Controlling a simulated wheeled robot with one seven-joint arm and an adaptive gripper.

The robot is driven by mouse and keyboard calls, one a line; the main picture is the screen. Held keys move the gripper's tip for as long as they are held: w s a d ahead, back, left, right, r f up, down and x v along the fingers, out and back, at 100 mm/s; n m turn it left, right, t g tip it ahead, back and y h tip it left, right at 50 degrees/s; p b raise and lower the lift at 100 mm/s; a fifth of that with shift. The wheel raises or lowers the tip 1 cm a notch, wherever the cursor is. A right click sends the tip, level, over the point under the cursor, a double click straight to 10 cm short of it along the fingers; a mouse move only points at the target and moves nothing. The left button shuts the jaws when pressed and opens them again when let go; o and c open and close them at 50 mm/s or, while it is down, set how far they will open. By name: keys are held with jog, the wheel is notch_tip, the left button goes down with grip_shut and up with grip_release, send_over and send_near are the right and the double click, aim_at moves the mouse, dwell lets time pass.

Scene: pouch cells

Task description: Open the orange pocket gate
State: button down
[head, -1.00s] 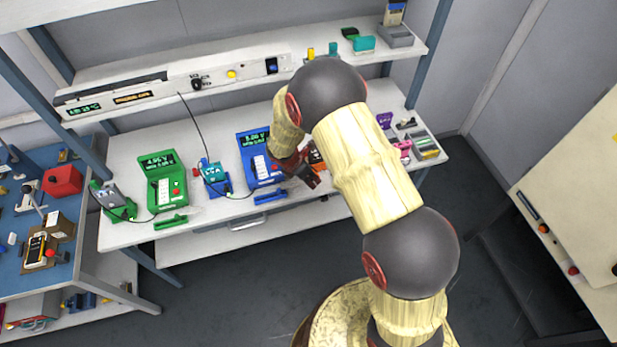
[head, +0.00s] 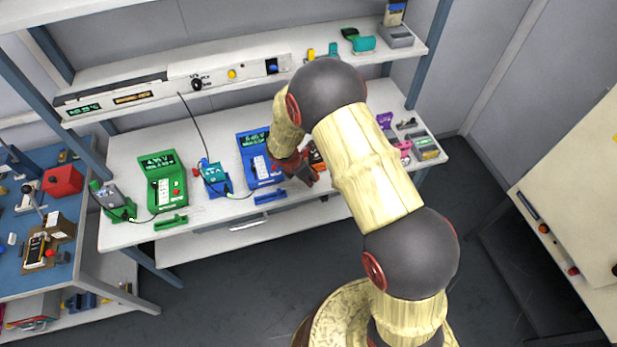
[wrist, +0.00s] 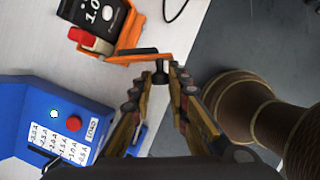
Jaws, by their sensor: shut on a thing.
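The orange pocket gate (wrist: 140,57) is a thin orange bar along the front of an orange pocket (wrist: 132,34) in the wrist view. A black knob (wrist: 161,77) stands at its right end. My gripper (wrist: 161,84) is shut on that knob, with one finger on each side. A black cell marked 1.0 (wrist: 98,14) sits in the pocket. In the head view the orange pocket (head: 316,158) is mostly hidden behind my arm, and my gripper (head: 303,176) is at the bench's front edge.
A blue charger box (head: 262,158) stands just left of my gripper, with a blue handle (head: 271,198) in front. A green box (head: 166,183) and a teal unit (head: 214,178) stand farther left. Pink and purple items (head: 384,121) lie to the right. The floor in front is clear.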

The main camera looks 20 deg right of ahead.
jog(key=shift+w+a+m+g+h, duration=0.15)
jog(key=shift+a+m+g, duration=0.1)
jog(key=shift+a+m, duration=0.3)
jog(key=shift+w+a+m+g+h, duration=0.15)
jog(key=shift+a+m+g, duration=0.1)
jog(key=shift+a+m, duration=0.3)
jog(key=shift+w+a+m+g, duration=0.15)
jog(key=shift+a+m+g, duration=0.35)
jog(key=shift+m, duration=0.7)
jog(key=c, duration=1.7)
grip_release()
jog(key=v, duration=1.2)
jog(key=shift+a+f, duration=0.15)
